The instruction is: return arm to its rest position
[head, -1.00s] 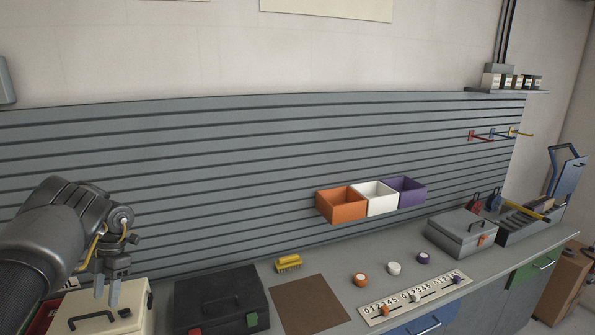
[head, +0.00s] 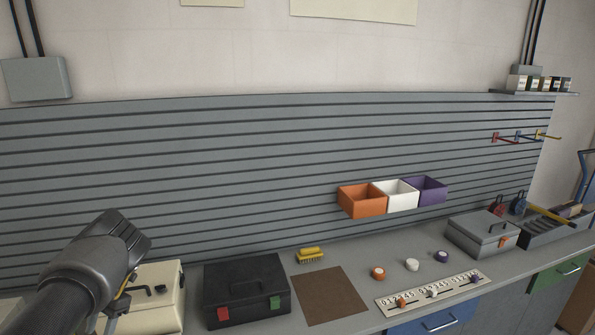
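My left arm comes in at the lower left of the head view, in front of the cream case (head: 160,300). Its gripper (head: 112,318) is mostly hidden behind the wrist and cut by the lower edge, so I cannot tell whether it is open or shut. I see nothing held in it. My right gripper is not in view.
A dark case (head: 245,290) with red and green latches, a yellow brush (head: 311,255), a brown mat (head: 331,297), several knobs and a numbered slider panel (head: 432,289) lie on the bench. Orange, white and purple bins (head: 362,202) hang on the slatted wall. A grey toolbox (head: 482,234) stands at right.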

